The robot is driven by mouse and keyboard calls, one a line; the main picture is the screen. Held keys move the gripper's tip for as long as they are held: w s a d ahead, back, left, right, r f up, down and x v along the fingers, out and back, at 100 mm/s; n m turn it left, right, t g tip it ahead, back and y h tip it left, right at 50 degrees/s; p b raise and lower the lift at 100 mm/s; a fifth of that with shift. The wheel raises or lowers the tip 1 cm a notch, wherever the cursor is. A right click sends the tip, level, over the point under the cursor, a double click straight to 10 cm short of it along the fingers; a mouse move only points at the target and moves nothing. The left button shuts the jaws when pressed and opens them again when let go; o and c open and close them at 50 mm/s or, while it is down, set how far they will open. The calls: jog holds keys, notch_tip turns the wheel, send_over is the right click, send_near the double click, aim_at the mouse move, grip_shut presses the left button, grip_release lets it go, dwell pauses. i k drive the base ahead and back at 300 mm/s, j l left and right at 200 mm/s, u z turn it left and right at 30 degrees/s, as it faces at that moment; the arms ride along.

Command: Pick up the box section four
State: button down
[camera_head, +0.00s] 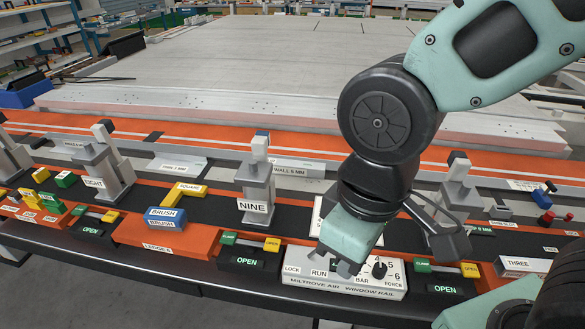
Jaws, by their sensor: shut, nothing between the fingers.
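No part with a readable FOUR label shows, so I cannot tell which piece is box section four. My gripper (342,265) is shut and empty, pointing down over the white control box (300,281) marked MILTROVE AIR WINDOW RAIL. I cannot tell whether its tips touch the box. My wrist and hand hide part of a white labelled plate (317,216) behind the box. A white block marked THREE (522,266) lies at the right. A grey bar marked WALL 5 MM (303,170) lies behind the black strip.
Grey upright clamps marked NINE (256,190) and EIGHT (98,170) stand along the strip. An orange LEDGE 8 block (165,236) has a blue brush (163,224) on it. OPEN blocks (246,261) line the front edge. The large grey panel (260,70) behind is clear.

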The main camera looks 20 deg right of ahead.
aim_at(305, 169)
jog(key=i+j+z, duration=0.4)
jog(key=j+z, duration=0.15)
jog(key=i+j+z, duration=0.15)
jog(key=j+z, duration=0.15)
jog(key=j, duration=0.1)
